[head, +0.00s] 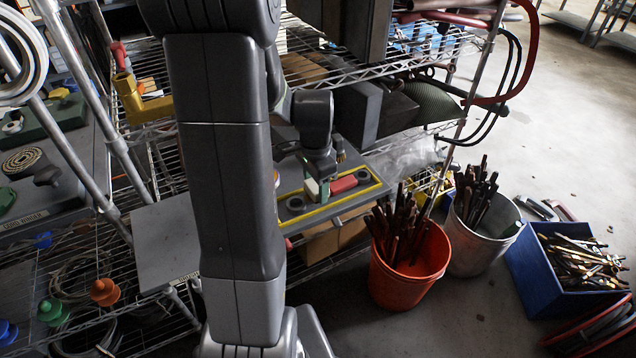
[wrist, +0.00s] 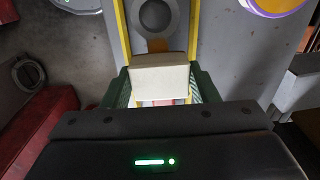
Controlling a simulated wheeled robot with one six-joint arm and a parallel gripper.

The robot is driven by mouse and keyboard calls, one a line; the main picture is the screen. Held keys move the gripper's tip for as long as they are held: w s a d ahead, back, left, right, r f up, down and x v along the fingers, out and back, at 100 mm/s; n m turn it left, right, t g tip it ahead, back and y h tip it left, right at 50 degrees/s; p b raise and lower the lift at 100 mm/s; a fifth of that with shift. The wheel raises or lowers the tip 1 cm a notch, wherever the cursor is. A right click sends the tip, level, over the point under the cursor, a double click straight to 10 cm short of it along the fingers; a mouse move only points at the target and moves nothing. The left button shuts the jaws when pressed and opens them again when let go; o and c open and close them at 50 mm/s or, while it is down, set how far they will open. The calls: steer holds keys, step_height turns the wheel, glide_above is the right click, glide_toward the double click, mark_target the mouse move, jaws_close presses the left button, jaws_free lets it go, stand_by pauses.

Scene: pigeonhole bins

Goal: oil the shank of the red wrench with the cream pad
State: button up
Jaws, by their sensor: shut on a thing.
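My gripper (head: 319,189) reaches down over a grey board with a yellow border (head: 318,216). In the wrist view its green fingers (wrist: 160,86) are shut on the cream pad (wrist: 160,75), a pale block held between them. The pad also shows in the head view (head: 311,188), left of the red wrench (head: 343,184). The wrench lies along the board, with grey rings at its ends. In the wrist view one ring (wrist: 155,16) is beyond the pad, and a sliver of red shows below it. The pad hides the part between. I cannot tell whether pad and wrench touch.
Wire shelving surrounds the board, with dark bins (head: 357,110) just behind it. An orange bucket (head: 410,280), a pale bucket (head: 478,245) and a blue crate (head: 535,275) stand on the floor at right. A grey panel (head: 165,240) is at left.

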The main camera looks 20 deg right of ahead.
mark_target(315, 185)
stand_by(0.3)
steer(key=shift+r+p, duration=1.6)
steer(key=shift+r, duration=0.45)
